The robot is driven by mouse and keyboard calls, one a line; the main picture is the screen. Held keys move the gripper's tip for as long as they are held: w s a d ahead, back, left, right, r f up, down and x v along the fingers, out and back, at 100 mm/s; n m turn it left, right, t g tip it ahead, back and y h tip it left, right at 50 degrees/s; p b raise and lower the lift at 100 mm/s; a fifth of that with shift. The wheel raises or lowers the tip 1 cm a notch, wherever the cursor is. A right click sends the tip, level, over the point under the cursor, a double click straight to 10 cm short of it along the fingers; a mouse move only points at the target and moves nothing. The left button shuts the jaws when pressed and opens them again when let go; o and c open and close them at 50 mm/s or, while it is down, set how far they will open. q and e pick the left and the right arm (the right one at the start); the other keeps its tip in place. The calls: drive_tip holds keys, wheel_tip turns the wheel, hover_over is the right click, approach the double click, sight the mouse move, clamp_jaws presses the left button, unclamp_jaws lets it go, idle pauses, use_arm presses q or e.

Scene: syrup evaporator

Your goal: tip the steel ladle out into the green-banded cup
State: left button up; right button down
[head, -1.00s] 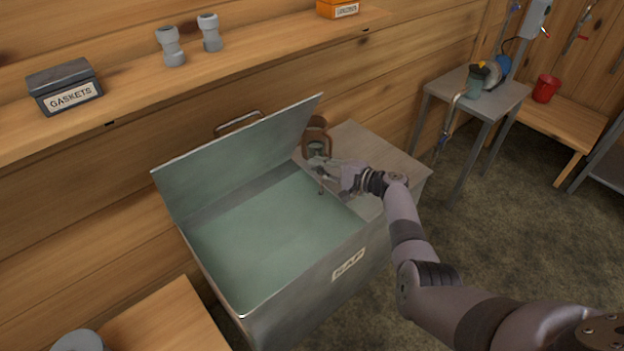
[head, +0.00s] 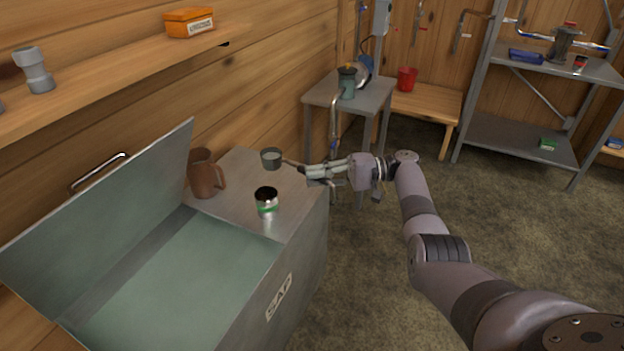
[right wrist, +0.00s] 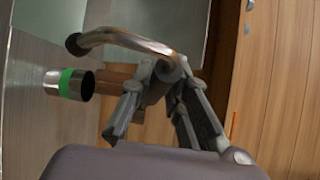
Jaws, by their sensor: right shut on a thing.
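The steel ladle's bowl (head: 271,158) hangs over the far part of the grey tank top, its opening facing up. My right gripper (head: 310,172) is shut on the ladle's handle, to the right of the bowl. The curved handle also shows in the right wrist view (right wrist: 125,38) between my fingers (right wrist: 160,100). The green-banded cup (head: 266,202) stands upright on the tank top, nearer than the bowl and apart from it. The same cup shows in the right wrist view (right wrist: 70,84). What the ladle holds is not clear. My left gripper is out of view.
A brown jug (head: 203,176) stands left of the cup. The tank marked SAP (head: 280,297) has its lid (head: 110,235) raised at left. A small metal table (head: 375,95) with a dark green container (head: 347,85) stands behind. Open floor lies to the right.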

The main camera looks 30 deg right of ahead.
drive_tip(key=shift+f, duration=0.2)
drive_tip(key=shift+f+b, duration=0.4)
drive_tip(key=shift+b, duration=0.05)
drive_tip(key=shift+f+b, duration=1.55)
drive_tip(key=shift+f, duration=0.25)
drive_tip(key=shift+a+r+h+p, duration=0.15)
drive_tip(key=shift+h+p, duration=0.15)
drive_tip(key=shift+p, duration=0.35)
drive_tip(key=shift+s+a+r+n+h+p, duration=0.1)
drive_tip(key=shift+a+r+n+h+p, duration=0.15)
drive_tip(key=shift+n+h+p, duration=1.1)
drive_tip(key=shift+s+a+r+n+h+p, duration=0.15)
drive_tip(key=shift+h+p, duration=0.4)
drive_tip(key=shift+p, duration=1.8)
drive_tip(key=shift+a+f+n+h+p, duration=0.15)
drive_tip(key=shift+a+n+h+p, duration=0.2)
drive_tip(key=shift+h+p, duration=0.65)
drive_tip(key=shift+s+a+f+n+h+p, duration=0.15)
drive_tip(key=shift+a+n+h+p, duration=0.4)
drive_tip(key=shift+p, duration=1.1)
drive_tip(key=shift+f+h+p, duration=0.15)
drive_tip(key=shift+h+p, duration=0.3)
drive_tip(key=shift+h, duration=0.2)
